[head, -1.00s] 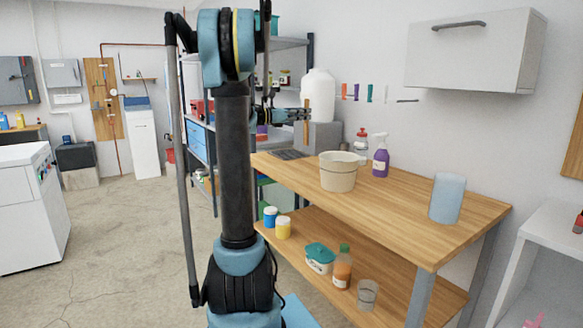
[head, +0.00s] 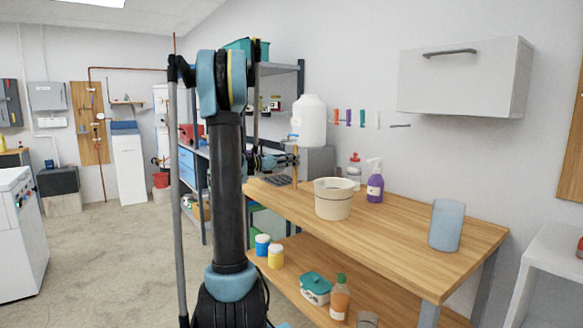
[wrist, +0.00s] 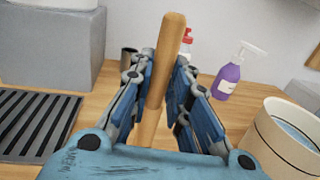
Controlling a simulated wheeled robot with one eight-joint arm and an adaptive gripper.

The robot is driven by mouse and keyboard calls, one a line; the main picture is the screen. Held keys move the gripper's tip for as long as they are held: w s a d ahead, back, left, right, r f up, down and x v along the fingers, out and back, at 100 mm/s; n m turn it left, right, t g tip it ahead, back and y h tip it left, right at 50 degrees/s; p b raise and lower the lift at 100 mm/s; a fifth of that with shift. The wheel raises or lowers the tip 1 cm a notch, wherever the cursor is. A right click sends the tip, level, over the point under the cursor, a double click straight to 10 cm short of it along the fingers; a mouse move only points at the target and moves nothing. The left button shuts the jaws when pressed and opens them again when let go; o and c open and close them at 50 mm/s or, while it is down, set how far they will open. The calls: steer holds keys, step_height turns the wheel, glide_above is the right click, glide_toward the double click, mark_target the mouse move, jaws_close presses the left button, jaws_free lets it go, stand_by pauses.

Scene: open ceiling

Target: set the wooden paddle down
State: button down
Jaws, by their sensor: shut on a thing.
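The wooden paddle (wrist: 170,45) is upright between my gripper's fingers in the wrist view, its top rising above them. My gripper (wrist: 160,95) is shut on it. In the head view the paddle (head: 294,170) is a thin upright stick at the tip of my gripper (head: 288,160), over the far left part of the wooden workbench (head: 400,244). Its lower end is close to the bench top; I cannot tell whether it touches.
A dark slatted grate (wrist: 35,122) lies left of my gripper. A blue translucent cylinder (head: 446,226) stands near the bench's right end.

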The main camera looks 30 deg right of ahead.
steer(key=shift+f, duration=0.85)
steer(key=c, duration=1.5)
jaws_free()
steer(key=shift+f, duration=0.1)
